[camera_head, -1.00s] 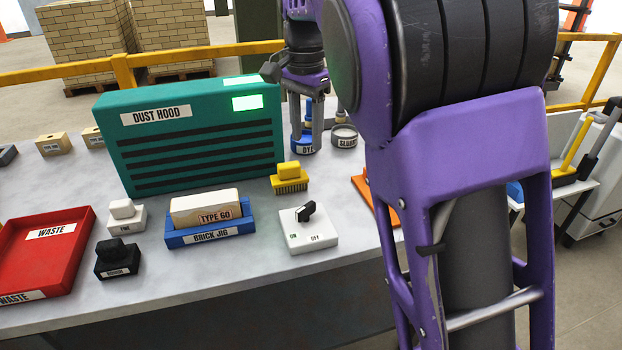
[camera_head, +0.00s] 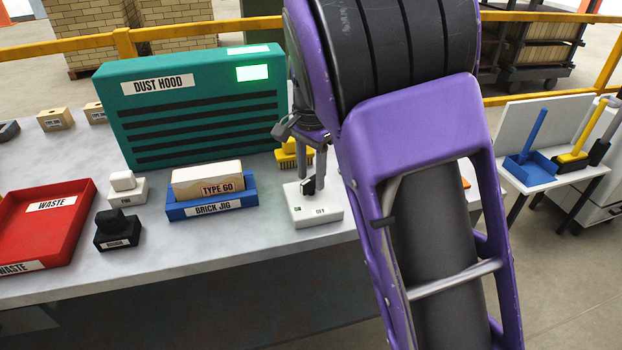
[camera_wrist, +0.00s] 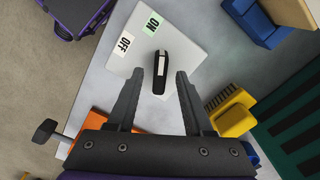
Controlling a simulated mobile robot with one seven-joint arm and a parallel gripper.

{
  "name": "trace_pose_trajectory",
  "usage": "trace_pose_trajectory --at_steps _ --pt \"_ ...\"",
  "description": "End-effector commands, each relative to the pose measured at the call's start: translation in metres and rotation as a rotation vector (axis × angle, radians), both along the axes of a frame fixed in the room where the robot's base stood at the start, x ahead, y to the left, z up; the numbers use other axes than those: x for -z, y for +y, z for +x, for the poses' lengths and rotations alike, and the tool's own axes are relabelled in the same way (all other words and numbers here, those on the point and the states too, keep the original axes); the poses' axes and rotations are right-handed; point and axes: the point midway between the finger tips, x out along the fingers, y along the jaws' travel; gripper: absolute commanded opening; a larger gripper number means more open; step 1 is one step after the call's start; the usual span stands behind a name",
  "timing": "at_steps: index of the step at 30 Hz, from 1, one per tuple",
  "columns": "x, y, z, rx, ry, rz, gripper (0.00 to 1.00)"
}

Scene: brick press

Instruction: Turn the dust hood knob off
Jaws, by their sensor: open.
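The dust hood knob (camera_head: 308,185) is black and stands on a white switch box marked ON and OFF (camera_head: 318,213) at the table's front. In the wrist view the knob (camera_wrist: 160,73) has a white pointer line, and the green ON label (camera_wrist: 152,24) and white OFF label (camera_wrist: 125,43) lie beyond it. My gripper (camera_head: 312,183) is open over the box. In the wrist view its fingers (camera_wrist: 160,75) stand on either side of the knob's near end, with gaps showing. The teal dust hood (camera_head: 190,110) shows a lit green panel (camera_head: 252,73).
A yellow brush (camera_head: 285,158) stands just behind the switch box. The blue brick jig (camera_head: 210,208) holding a cream brick (camera_head: 207,180) is to its left. Farther left are a black stamp-like block (camera_head: 118,232) and the red waste tray (camera_head: 50,255).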

Motion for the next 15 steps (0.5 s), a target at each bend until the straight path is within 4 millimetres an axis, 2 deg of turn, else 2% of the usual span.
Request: trace_pose_trajectory --at_steps 3,11,12,15 --pt "0.0075 0.0001 -0.0004 0.000 0.001 0.001 0.51" --pt "0.0084 0.0002 -0.0002 -0.001 0.000 0.000 0.51" --pt "0.0083 0.0002 -0.0002 -0.001 0.000 0.000 0.49" --pt "0.0082 0.0002 -0.0002 -0.001 0.000 0.000 0.31"
